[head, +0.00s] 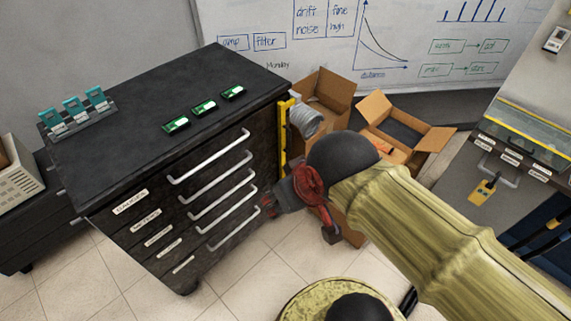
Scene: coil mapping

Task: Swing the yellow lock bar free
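The yellow lock bar (284,118) stands upright along the right front edge of the black drawer cabinet (150,93). Its lower part is hidden behind my gripper and arm. My gripper (267,206) is in front of the cabinet's right side, near the lower drawer handles and below the visible part of the bar. Its small reddish fingertips point left toward the drawers. Whether it touches the bar or cabinet, and how far its fingers are apart, is too small to tell. The drawers look shut, with silver handles (222,190) and white labels.
Green circuit boards (204,107) and a rack of teal modules (76,108) sit on the cabinet. Open cardboard boxes (398,122) and a grey ribbed hose (306,119) are right of it. A bench with a yellow tag (484,190) stands far right.

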